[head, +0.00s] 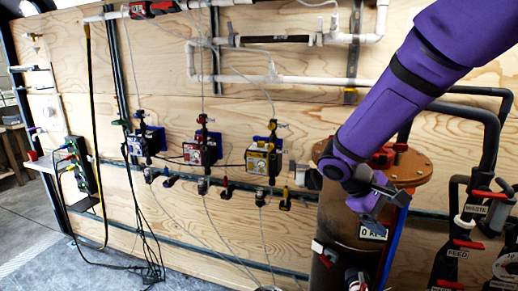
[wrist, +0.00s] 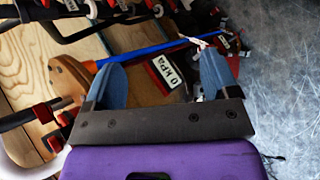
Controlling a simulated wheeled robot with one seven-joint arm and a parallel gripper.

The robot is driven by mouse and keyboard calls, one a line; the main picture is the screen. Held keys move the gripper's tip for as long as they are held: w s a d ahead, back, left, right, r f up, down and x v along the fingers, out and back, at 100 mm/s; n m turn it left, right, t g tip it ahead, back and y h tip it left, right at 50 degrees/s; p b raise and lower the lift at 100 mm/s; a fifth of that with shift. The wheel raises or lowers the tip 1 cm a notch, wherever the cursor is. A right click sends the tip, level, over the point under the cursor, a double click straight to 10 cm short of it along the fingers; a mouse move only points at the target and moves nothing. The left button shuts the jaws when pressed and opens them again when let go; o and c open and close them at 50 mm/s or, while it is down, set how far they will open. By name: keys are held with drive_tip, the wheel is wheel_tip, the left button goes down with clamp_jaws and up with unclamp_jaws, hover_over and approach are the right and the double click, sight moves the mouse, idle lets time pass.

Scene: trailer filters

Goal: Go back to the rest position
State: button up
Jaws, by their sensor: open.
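My purple arm reaches in from the upper right in the head view. My gripper (head: 372,207) is in front of the upper part of a brown cylindrical tank (head: 340,225), near a "0 kPa" label (head: 372,232). In the wrist view my gripper (wrist: 165,80) shows two blue fingers spread apart with nothing held between them. The "0 kPa" label (wrist: 168,70) shows beyond the gap between the fingers. I cannot tell whether a finger touches the tank.
A plywood wall (head: 270,100) carries white pipes and several small pump units, such as a yellow one (head: 262,158). Red-handled valves labelled "WASTE" (head: 474,209) and "FEED" (head: 466,245) stand at the right. Grey floor (head: 110,262) is open at the lower left, with black cables across it.

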drive_tip(key=s+r+m+t+y, duration=0.3)
drive_tip(key=s+r, duration=0.4)
drive_tip(key=s, duration=0.3)
drive_tip(key=s+d+r+m+t+y, duration=0.1)
drive_tip(key=s+r+m+t+y, duration=0.2)
drive_tip(key=s, duration=0.7)
drive_tip(key=shift+d+r+m+y, duration=0.35)
drive_tip(key=shift+r+y, duration=0.95)
drive_tip(key=shift+r, duration=1)
